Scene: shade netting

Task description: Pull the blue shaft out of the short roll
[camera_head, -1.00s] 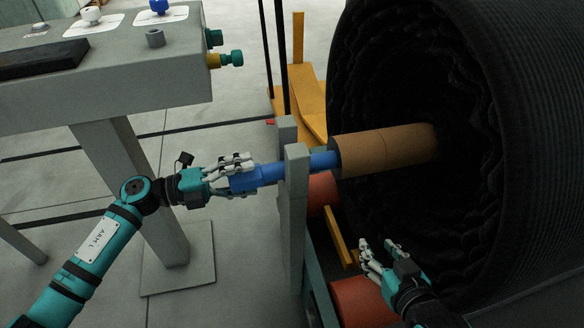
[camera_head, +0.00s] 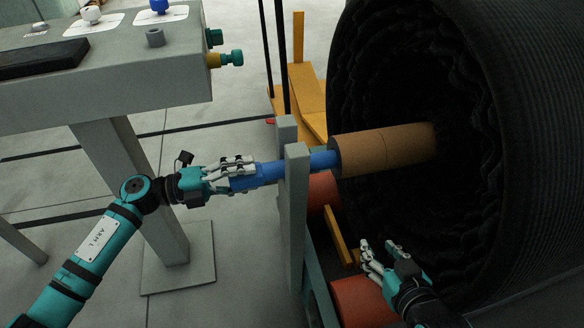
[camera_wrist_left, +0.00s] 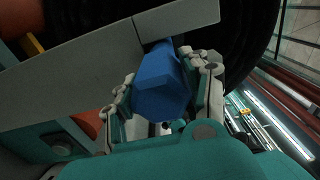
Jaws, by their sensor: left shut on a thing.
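The blue shaft (camera_head: 264,174) runs through a slot between grey upright plates and into the end of a brown cardboard core (camera_head: 384,150). The core sticks out of the dark netting roll (camera_head: 470,190) on the right. My left gripper (camera_head: 240,174) is shut on the shaft's outer end, left of the plates. The left wrist view shows the shaft's blue end (camera_wrist_left: 161,85) between the fingers (camera_wrist_left: 165,95). How deep the shaft reaches inside the core is hidden. My right gripper (camera_head: 378,254) is open and empty, low in front of the roll.
The grey upright plate (camera_head: 296,215) stands close to my left gripper. A grey table (camera_head: 110,85) with knobs and a black block stands at the upper left. Red-orange rollers (camera_head: 362,298) lie under the roll. A yellow frame (camera_head: 308,105) stands behind.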

